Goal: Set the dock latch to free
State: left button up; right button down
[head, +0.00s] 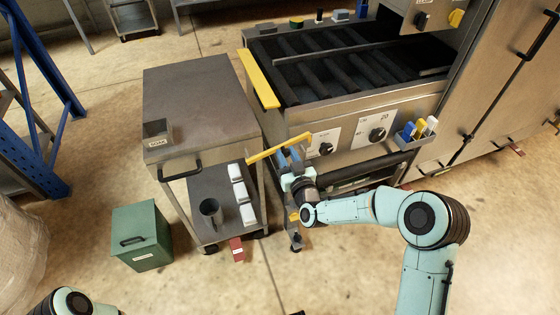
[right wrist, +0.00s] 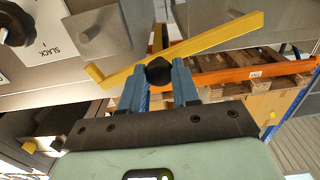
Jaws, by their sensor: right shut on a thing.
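A yellow bar (head: 280,147), which I take to be the dock latch, sticks out between the machine's front and the steel cart. It runs at a slant in the right wrist view (right wrist: 205,46), with a black knob (right wrist: 159,71) at its lower edge. My right gripper (head: 289,160) is at the bar; its blue fingers (right wrist: 160,84) are shut on the black knob. Any latch marking is not readable. My left gripper is out of view; only part of my left arm shows at the bottom left of the head view.
The steel cart (head: 198,90) stands left of the machine, with a mug (head: 211,211) and white items on its lower shelf. A green box (head: 141,237) is on the floor. Another yellow bar (head: 259,80) edges the roller bed. Dials (head: 377,134) are on the front panel.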

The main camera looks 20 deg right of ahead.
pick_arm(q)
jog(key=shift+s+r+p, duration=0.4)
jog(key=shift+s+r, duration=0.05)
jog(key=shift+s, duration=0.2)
pick_arm(e)
jog(key=a+r+n, duration=0.7)
jog(key=n, duration=0.4)
jog(key=shift+s+r, duration=0.15)
jog(key=shift+a, duration=0.1)
jog(key=c, duration=0.8)
grip_release()
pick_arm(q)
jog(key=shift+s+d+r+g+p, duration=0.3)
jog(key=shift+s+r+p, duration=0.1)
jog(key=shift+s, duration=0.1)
pick_arm(e)
jog(key=s, duration=1.3)
jog(key=shift+s+d, duration=0.2)
